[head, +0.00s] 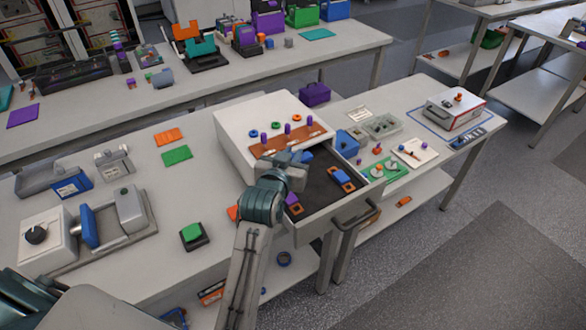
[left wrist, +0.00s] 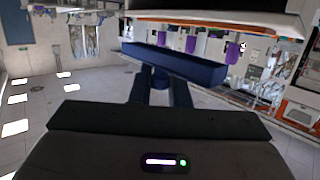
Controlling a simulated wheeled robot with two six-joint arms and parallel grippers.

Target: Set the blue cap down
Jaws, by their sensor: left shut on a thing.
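The blue cap (left wrist: 175,63) spans the left wrist view as a long dark blue bar, with a round stub under it between the two fingers. My left gripper (left wrist: 160,88) is shut on that stub. In the head view my left gripper (head: 299,160) is above the back of an open dark-lined drawer (head: 318,187), and the blue cap (head: 303,156) shows only as a small blue piece at its fingers. The drawer belongs to a white cabinet (head: 235,125). My right gripper is not in view.
Purple pegs (head: 288,128) stand on a brown strip on the cabinet beside my gripper. A blue box (head: 347,142) and green board (head: 385,168) are to the right.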

